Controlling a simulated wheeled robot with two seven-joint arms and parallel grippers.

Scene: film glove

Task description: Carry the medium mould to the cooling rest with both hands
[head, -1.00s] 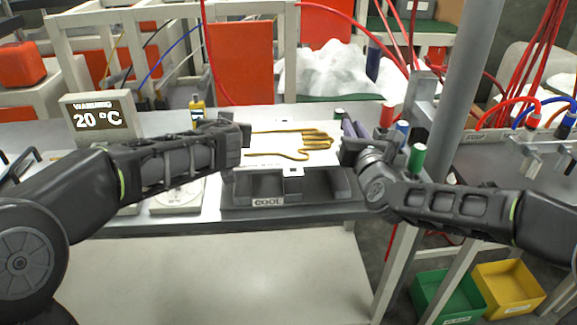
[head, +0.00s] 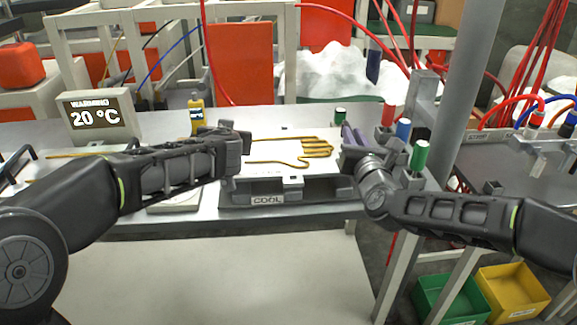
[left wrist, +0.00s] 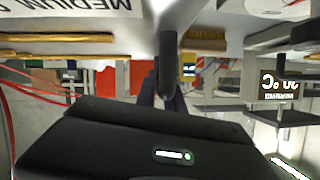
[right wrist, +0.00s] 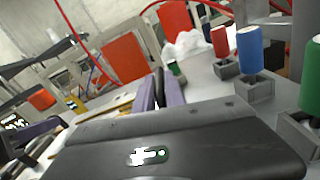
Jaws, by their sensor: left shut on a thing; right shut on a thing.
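The medium mould (head: 268,157) is a white plate with a gold hand outline, held level between my grippers. Part of its lettering shows upside down in the left wrist view (left wrist: 85,8). My left gripper (head: 237,140) is shut on its left side and my right gripper (head: 349,155) is shut on its right side. The cooling rest (head: 325,190) is a dark grey stand labelled COOL, under the mould's near edge. The mould hides the rest's back. I cannot tell whether the two touch.
Green, red and blue capped posts (head: 403,130) stand close right of my right gripper, by a grey pole (head: 465,95). A 20 °C warming display (head: 97,117) and a yellow bottle (head: 197,112) stand at the left. Green and yellow bins (head: 510,290) are low at the right.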

